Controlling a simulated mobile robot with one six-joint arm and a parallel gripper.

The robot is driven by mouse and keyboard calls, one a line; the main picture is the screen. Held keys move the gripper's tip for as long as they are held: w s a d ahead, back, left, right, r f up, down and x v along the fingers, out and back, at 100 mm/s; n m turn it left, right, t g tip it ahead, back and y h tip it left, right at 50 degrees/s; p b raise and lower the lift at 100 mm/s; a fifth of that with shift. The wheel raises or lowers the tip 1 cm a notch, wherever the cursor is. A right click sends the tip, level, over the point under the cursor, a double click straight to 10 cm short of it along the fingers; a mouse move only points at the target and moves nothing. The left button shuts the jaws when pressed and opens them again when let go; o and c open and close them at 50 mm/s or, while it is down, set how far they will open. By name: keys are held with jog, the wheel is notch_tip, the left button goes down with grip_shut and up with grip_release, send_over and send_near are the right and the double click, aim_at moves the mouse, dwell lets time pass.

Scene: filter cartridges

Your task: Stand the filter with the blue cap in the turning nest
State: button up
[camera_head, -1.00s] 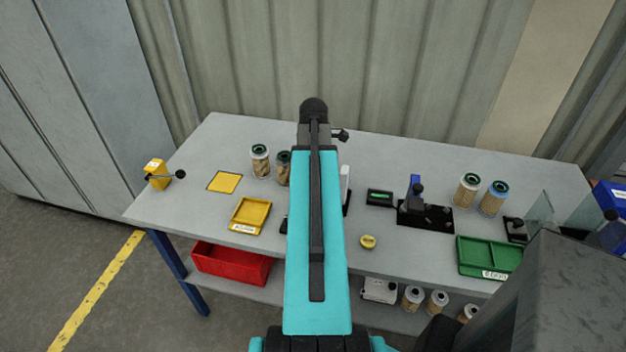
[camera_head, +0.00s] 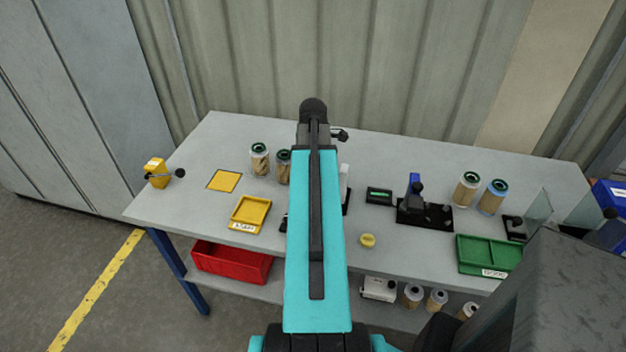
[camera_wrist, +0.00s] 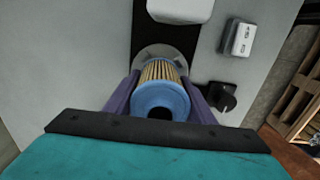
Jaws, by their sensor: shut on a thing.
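In the wrist view my gripper (camera_wrist: 158,84) is shut on a filter with a blue cap (camera_wrist: 160,98), one purple finger on each side. Its pale pleated body points away from the camera. Its far end is at a round grey seat (camera_wrist: 150,50) on a black base (camera_wrist: 166,36), which looks like the turning nest. I cannot tell whether the filter touches the seat or is just above it. In the head view my arm hides the gripper, the held filter and most of that base.
A white block (camera_wrist: 180,8), a black knob (camera_wrist: 222,97) and a grey switch box (camera_wrist: 238,38) are close by.

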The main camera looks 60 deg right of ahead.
jog(key=shift+f, duration=0.25)
dwell(0.6)
jog(key=o, duration=1.6)
jog(key=shift+c, duration=0.2)
jog(key=shift+r, duration=0.2)
jog(key=shift+r+p, duration=0.35)
jog(key=shift+p, duration=0.1)
jog(key=shift+r+p, duration=0.5)
jog(key=shift+r, duration=0.1)
jog(key=shift+r+p, duration=2.3)
jog(key=shift+r, duration=0.85)
